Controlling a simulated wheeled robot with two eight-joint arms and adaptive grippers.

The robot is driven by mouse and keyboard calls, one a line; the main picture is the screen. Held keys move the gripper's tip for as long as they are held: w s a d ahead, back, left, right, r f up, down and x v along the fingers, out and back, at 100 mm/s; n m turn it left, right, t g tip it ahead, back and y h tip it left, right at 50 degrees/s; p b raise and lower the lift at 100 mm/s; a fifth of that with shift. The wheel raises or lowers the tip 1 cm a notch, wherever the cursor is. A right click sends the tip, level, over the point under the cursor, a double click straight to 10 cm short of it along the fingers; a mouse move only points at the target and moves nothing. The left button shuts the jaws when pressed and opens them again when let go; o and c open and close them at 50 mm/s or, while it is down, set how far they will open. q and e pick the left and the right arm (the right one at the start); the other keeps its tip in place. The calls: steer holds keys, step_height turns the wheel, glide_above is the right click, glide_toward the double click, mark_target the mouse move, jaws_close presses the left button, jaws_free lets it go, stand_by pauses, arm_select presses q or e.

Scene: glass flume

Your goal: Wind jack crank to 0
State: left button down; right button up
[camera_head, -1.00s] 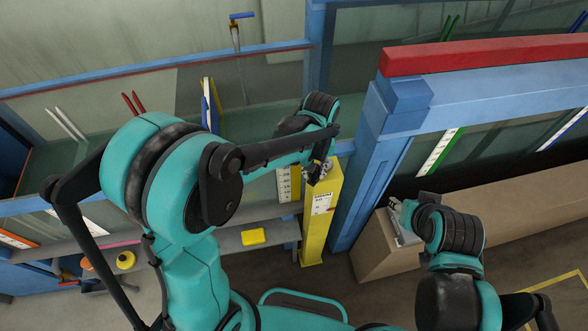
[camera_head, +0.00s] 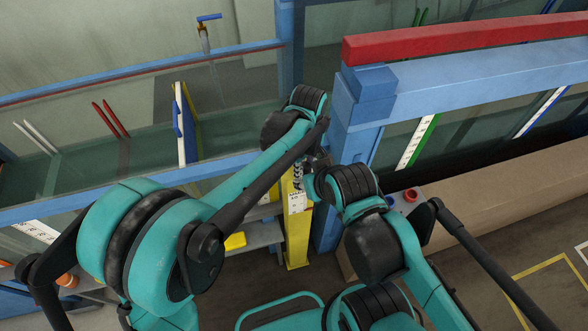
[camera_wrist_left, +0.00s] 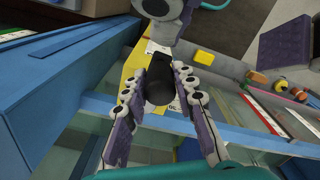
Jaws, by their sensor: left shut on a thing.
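The yellow jack post (camera_head: 297,230) stands beside the blue frame upright, with a white label on its upper face. My left gripper (camera_head: 299,172) is at the top of the post. In the left wrist view its two fingers (camera_wrist_left: 160,92) close around a black cylindrical crank handle (camera_wrist_left: 158,86). The rest of the crank is largely hidden. My right arm's wrist is close to the post from the right. In the left wrist view a pale gripper part with dark round joints shows at the top edge. My right gripper's fingertips are hidden, and I cannot read any jack value.
The glass flume with blue rails (camera_head: 140,75) runs behind. A red beam (camera_head: 450,33) lies over the blue rail at right. A yellow block (camera_head: 235,241) sits on a grey shelf. A long tan box (camera_head: 490,185) lies at right. My two forearms are close together.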

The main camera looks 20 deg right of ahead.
arm_select(q)
steer(key=shift+d+n, duration=0.3)
stand_by(0.4)
steer(key=c, duration=1.2)
jaws_free()
steer(key=shift+r, duration=0.1)
step_height(320, 180, up, 12)
steer(key=shift+a, duration=0.1)
